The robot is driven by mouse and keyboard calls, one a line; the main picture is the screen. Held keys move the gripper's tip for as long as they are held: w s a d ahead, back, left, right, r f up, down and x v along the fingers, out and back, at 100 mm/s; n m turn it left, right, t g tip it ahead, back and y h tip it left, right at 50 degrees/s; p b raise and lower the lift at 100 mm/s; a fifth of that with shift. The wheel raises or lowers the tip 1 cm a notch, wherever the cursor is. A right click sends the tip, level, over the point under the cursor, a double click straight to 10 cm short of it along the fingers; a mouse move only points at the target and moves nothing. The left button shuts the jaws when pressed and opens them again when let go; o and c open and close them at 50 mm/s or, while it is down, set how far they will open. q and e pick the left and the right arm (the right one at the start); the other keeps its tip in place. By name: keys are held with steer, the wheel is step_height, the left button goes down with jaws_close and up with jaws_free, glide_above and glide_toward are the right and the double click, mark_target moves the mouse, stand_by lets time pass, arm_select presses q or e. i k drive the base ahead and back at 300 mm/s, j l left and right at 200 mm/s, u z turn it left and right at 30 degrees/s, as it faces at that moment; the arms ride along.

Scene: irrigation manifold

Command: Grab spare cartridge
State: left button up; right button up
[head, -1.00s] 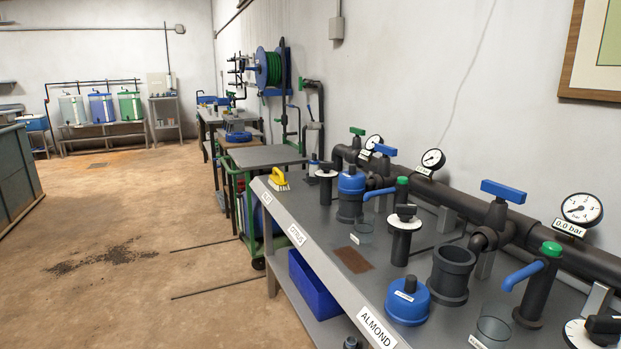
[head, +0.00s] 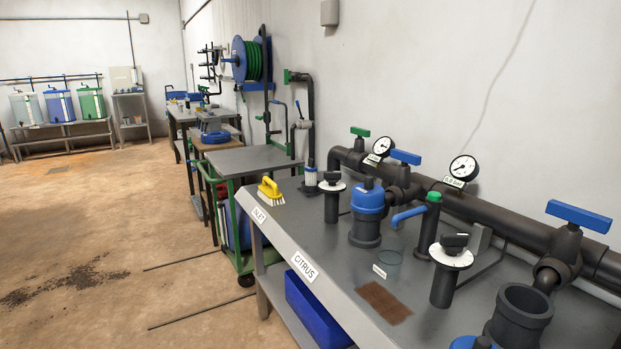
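I cannot make out a spare cartridge in the head view. On the grey bench (head: 318,262), an open black filter housing (head: 520,318) stands at the lower right. A blue cap (head: 474,343) is cut off by the bottom edge beside it. A closed filter housing with a blue top (head: 367,202) stands farther back. Neither of my grippers is in view.
Black pipes with valves and gauges (head: 463,168) line the wall. A blue bin (head: 312,312) sits below. A green-framed cart (head: 247,160) stands beyond. Floor at left is open.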

mark_target(310, 169)
steer(key=i+j+z, duration=0.1)
steer(key=i+j, duration=0.25)
steer(key=i+j+z, duration=0.15)
steer(key=i+j, duration=0.15)
steer(key=j, duration=0.15)
steer(key=i+j+z, duration=0.1)
steer(key=i+j, duration=0.2)
steer(key=j, duration=0.15)
